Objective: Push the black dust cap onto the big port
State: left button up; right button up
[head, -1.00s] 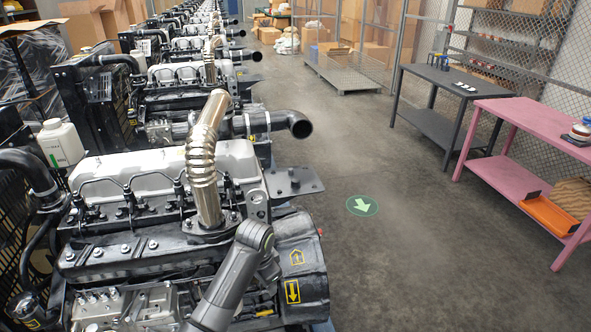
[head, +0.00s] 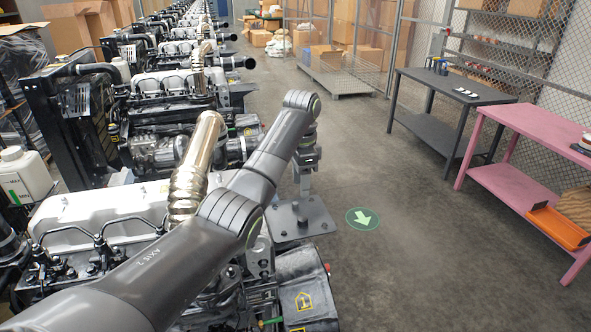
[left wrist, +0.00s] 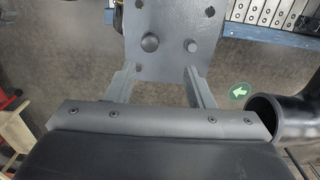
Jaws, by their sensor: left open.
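A grey plate with holes sticks out from the engine's side, in the head view (head: 318,217) and in the left wrist view (left wrist: 175,65). A dark round piece (left wrist: 150,43), which looks like the black dust cap, sits on it with a smaller stud (left wrist: 191,46) to its right. A black pipe with a wide open mouth (left wrist: 266,112), which looks like the big port, is at the right of the wrist view; my arm hides it in the head view. My left gripper (head: 305,183) points down over the plate; its fingers (left wrist: 158,76) are apart and empty.
A steel bellows pipe (head: 190,165) stands up from the nearest engine, close beside my left arm. More engines stretch away behind. The aisle floor right of the plate is clear, with a green arrow mark (head: 362,218). A dark table (head: 455,88) and a pink table (head: 530,120) stand at right.

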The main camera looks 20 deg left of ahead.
aim_at(302, 218)
pick_arm(q)
jog(key=shift+s+d+f, duration=0.3)
jog(key=shift+s+d, duration=0.15)
jog(key=shift+s, duration=0.15)
jog(key=shift+s+d+f, duration=0.3)
jog(key=shift+s+d, duration=0.1)
jog(key=shift+s, duration=0.15)
jog(key=shift+w+a+f, duration=0.2)
jog(key=shift+w+f, duration=0.05)
jog(key=shift+f, duration=0.35)
jog(key=shift+w+a+f, duration=0.15)
jog(key=shift+w+f, duration=0.05)
jog(key=shift+f, duration=0.4)
notch_tip(302, 218, down, 3)
jog(key=shift+r, duration=0.2)
jog(key=shift+s+f, duration=0.1)
jog(key=shift+f, duration=0.2)
jog(key=shift+f+b, duration=0.55)
jog(key=shift+f, duration=0.95)
pick_arm(e)
jog(key=shift+s+d+f, duration=0.3)
jog(key=shift+s+f, duration=0.05)
jog(key=shift+s, duration=0.25)
jog(key=shift+s+d+f, duration=0.25)
jog(key=shift+s+f, duration=0.05)
jog(key=shift+s, duration=0.3)
jog(key=shift+d, duration=0.1)
jog(key=shift+w+r, duration=0.1)
jog(key=shift+w, duration=0.15)
